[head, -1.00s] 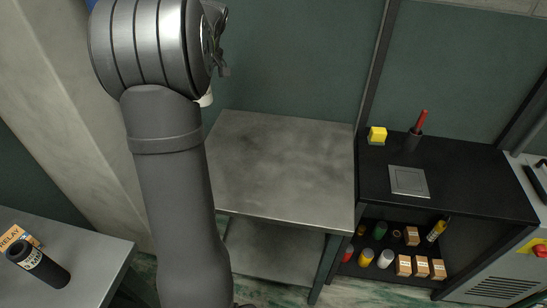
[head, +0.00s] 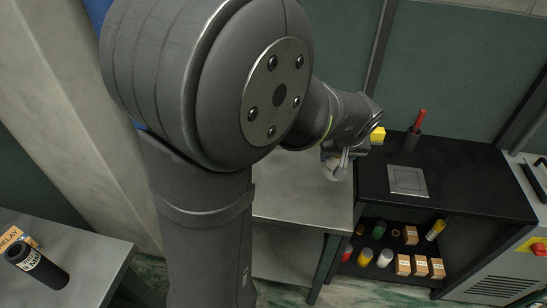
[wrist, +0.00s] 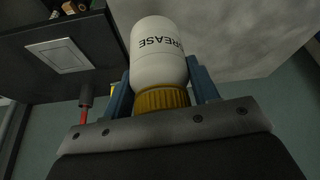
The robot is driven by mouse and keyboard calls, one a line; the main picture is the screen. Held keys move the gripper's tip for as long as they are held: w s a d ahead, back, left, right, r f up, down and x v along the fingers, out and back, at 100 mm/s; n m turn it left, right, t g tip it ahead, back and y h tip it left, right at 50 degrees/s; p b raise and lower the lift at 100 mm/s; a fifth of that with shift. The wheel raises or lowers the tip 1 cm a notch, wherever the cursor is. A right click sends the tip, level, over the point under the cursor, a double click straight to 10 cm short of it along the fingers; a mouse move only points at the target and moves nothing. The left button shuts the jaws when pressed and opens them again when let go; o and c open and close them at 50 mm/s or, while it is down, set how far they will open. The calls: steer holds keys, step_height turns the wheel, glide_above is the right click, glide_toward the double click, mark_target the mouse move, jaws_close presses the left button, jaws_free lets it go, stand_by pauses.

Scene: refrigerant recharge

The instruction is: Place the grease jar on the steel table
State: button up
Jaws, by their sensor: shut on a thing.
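My gripper (wrist: 162,88) is shut on the grease jar (wrist: 158,50), a white bottle with a ribbed yellow cap and the word GREASE, between two blue fingers. The cap end is nearest the gripper's palm. In the head view my gripper (head: 340,155) and the small pale jar (head: 334,171) show over the back right part of the steel table (head: 290,200), near its right edge. The table also shows in the wrist view (wrist: 235,40), beyond the jar. The jar looks held clear of the tabletop; the exact height is hard to tell. My arm hides the table's left part.
A black cabinet (head: 450,187) stands right of the table, with a square plate (head: 407,180), a yellow block (head: 377,135) and a cup with a red-handled tool (head: 415,133) on top. Its shelf holds several bottles and boxes. A grey bench (head: 85,260) is at left.

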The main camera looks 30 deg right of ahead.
steer(key=shift+s+f+m, duration=0.2)
steer(key=shift+s, duration=0.4)
steer(key=shift+s+f+m, duration=0.15)
steer(key=shift+s+m, duration=0.05)
steer(key=shift+s, duration=0.35)
steer(key=shift+w+a+f, duration=0.15)
steer(key=shift+w+f, duration=2.6)
steer(key=shift+w, duration=0.1)
steer(key=shift+w+a+f, duration=0.15)
steer(key=shift+w+f, duration=2.6)
steer(key=shift+w, duration=0.05)
steer(key=shift+f, duration=0.15)
steer(key=o, duration=1.2)
steer(key=shift+c, duration=0.2)
steer(key=v, duration=1.2)
steer(key=shift+r, duration=0.2)
